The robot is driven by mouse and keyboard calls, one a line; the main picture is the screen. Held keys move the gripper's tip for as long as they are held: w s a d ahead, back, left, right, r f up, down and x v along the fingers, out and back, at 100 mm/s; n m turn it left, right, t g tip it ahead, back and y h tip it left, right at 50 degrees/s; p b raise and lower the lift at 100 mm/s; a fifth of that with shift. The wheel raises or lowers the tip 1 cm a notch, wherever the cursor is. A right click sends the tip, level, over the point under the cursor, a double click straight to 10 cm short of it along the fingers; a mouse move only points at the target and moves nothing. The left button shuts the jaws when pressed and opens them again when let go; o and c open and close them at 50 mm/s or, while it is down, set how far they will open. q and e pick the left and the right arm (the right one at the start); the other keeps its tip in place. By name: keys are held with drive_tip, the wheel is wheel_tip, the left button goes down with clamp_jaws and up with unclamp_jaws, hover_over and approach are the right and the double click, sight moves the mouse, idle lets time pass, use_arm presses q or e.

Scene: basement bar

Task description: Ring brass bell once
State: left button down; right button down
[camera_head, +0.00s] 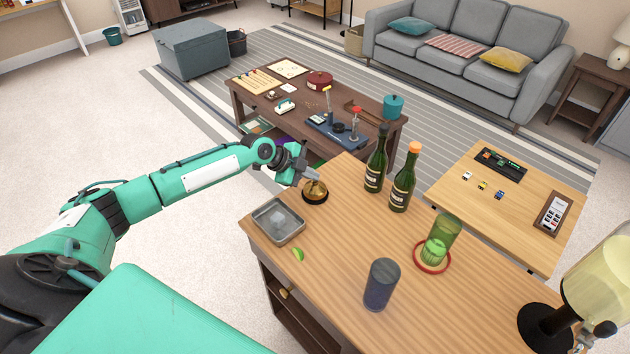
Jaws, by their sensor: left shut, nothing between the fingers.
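A small brass bell (315,190) on a dark base stands near the left end of the wooden bar counter (330,244). My left gripper (314,176) is shut and empty, with its fingertips right at the top of the bell. I cannot tell whether the fingertips touch it. The arm reaches in from the left, and the bell's upper part is partly covered by the fingers. My right gripper is not in view.
A metal tray (278,222) and a lime wedge (298,254) lie close to the bell. Two green bottles (403,181) stand behind. A green glass (440,240), a dark blue tumbler (381,284) and a drink dispenser (590,290) stand to the right.

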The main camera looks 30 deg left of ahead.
use_arm(q)
drive_tip(key=shift+r, duration=0.1)
drive_tip(key=shift+r+p, duration=0.4)
drive_tip(key=shift+r, duration=0.35)
wheel_tip(320, 180, up, 5)
drive_tip(key=p, duration=0.2)
drive_tip(key=shift+p, duration=0.3)
idle(0.7)
